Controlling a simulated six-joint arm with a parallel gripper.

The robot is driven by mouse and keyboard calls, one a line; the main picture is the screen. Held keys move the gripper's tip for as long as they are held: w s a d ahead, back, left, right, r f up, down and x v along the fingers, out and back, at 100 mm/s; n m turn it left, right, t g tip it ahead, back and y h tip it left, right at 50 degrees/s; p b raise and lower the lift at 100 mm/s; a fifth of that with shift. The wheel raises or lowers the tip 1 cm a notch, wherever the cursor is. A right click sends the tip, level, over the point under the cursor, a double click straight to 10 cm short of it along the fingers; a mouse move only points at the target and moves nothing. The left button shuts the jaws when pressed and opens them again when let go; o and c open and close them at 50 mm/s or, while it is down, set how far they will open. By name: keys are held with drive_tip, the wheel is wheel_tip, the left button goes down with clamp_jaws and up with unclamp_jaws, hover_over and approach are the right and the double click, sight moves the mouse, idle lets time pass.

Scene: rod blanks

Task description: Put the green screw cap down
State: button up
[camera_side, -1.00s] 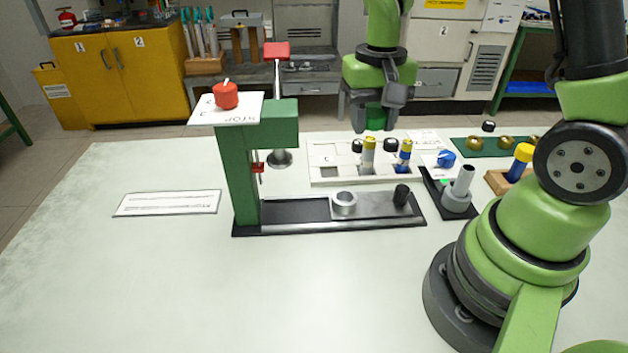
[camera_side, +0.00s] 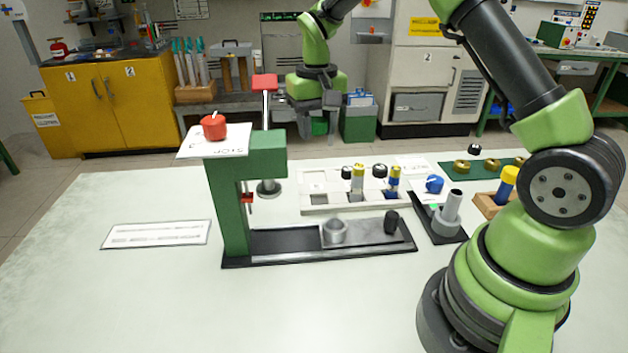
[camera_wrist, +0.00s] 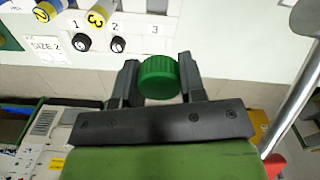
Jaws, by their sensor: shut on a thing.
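The green screw cap (camera_wrist: 158,77) is held between the two fingers of my gripper (camera_wrist: 157,66) in the wrist view. Its ribbed side faces the camera. In the side view my gripper (camera_side: 318,108) hangs in the air right of the green press and above the back of the table; the cap there is hard to tell from the green bins behind. A white tray (camera_side: 318,202) stands on the table, with numbers 1, 2 and 3 showing in the wrist view. Black caps sit by 1 and 2; no cap shows by 3.
Two rods (camera_side: 357,179) stand in the tray. The table front is clear.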

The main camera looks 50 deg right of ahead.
hover_over(315, 179)
wheel_tip(315, 179, down, 4)
drive_tip(key=n, duration=0.1)
wheel_tip(315, 179, down, 10)
drive_tip(key=shift+w+f, duration=0.1)
idle(0.3)
drive_tip(key=shift+f, duration=0.55)
drive_tip(key=o, duration=0.9)
drive_tip(key=shift+r, duration=0.15)
